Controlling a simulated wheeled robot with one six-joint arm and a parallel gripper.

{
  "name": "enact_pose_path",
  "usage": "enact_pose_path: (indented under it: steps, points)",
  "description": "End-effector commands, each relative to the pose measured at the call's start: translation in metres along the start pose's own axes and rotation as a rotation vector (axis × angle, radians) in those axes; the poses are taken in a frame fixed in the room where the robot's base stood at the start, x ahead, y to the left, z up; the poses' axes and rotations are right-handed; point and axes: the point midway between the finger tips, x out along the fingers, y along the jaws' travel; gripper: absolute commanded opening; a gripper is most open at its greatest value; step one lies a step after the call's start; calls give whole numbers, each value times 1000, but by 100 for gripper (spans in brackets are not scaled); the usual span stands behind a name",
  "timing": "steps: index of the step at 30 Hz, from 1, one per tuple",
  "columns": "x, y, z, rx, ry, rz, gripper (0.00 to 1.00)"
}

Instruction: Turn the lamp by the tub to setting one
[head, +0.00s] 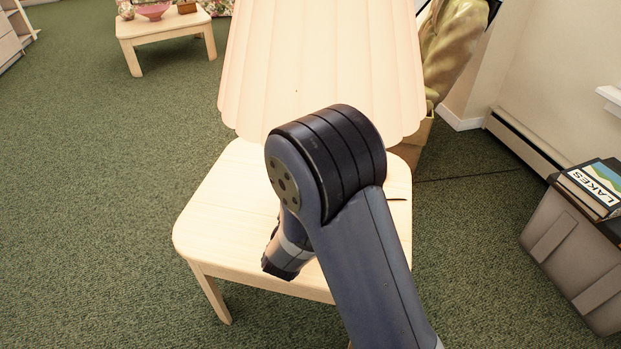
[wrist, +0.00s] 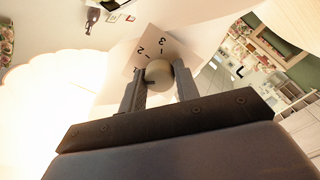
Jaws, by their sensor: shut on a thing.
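The lamp's large pleated cream shade (head: 320,60) stands over a pale wooden side table (head: 215,225) in the head view. The shade glows bright at the left of the wrist view (wrist: 45,110). In the wrist view, a small plate (wrist: 172,45) carries the numbers 2 and 3. A round beige knob (wrist: 158,72) sits in front of it. My gripper (wrist: 159,80) is shut on this knob, one finger on each side. A small dark mark shows low on the knob; which setting it points to I cannot tell. In the head view my arm hides the gripper and the knob.
A grey tub (head: 570,265) with a "LAKES" book (head: 597,188) on top stands at the right. A low table (head: 165,28) with a pink bowl (head: 153,10) is at the back left. Green carpet lies open at the left.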

Motion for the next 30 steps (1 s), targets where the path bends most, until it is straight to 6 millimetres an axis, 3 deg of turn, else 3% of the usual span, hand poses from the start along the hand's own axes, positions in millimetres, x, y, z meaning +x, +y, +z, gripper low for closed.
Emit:
enact_pose_path:
  steps: [16, 17, 18, 24, 30]
  points:
    - [0, 0, 1, -28, 0, 1, 7]
    - [0, 0, 1, -28, 0, 1, 31]
    - [0, 0, 1, -28, 0, 1, 34]
    - [0, 0, 0, -27, 1, 1, 51]
    - [0, 0, 0, -27, 1, 1, 52]
